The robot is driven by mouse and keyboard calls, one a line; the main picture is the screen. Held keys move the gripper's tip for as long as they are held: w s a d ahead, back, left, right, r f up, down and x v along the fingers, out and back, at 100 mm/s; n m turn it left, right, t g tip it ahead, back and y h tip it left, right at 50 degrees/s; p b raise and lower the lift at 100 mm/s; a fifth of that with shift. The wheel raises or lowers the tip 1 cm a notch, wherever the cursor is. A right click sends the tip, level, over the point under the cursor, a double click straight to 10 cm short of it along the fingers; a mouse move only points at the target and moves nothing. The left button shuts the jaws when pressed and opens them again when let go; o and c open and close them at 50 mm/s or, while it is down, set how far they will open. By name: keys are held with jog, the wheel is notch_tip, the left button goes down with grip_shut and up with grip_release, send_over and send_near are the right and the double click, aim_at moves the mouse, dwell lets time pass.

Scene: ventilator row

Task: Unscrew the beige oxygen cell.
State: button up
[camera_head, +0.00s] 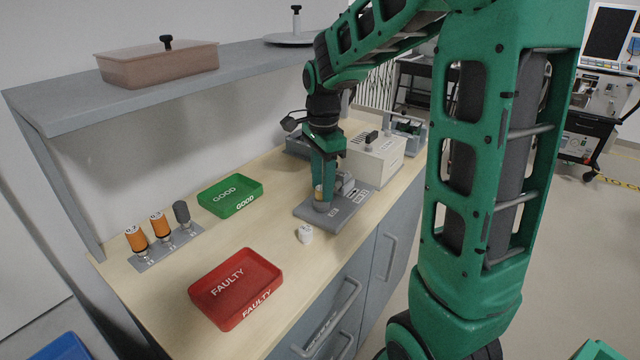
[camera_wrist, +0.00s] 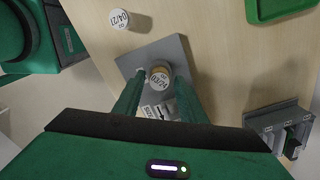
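In the head view the cell (camera_head: 319,193) shows as a tan strip at my fingertips, and the plate (camera_head: 350,205) lies on the bench. My gripper (camera_wrist: 160,82) points down over the cell, one green finger on each side. Narrow gaps seem to show between fingers and cell, so it looks open. The cell's lower part and its seat are mostly hidden.
A white-topped cell (camera_head: 305,234) stands loose near the plate. A red FAULTY tray (camera_head: 262,302) and a green GOOD tray (camera_head: 213,207) lie to the left. A rack (camera_head: 170,250) holds two orange cells and a grey one. A pale box (camera_head: 385,165) stands behind the plate.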

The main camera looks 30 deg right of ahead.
jog(key=m, duration=0.9)
jog(key=shift+s, duration=0.1)
jog(key=shift+a, duration=0.1)
dwell(0.4)
jog(key=c, duration=0.8)
jog(key=n, duration=0.4)
jog(key=shift+c, duration=0.2)
jog(key=shift+n, duration=1)
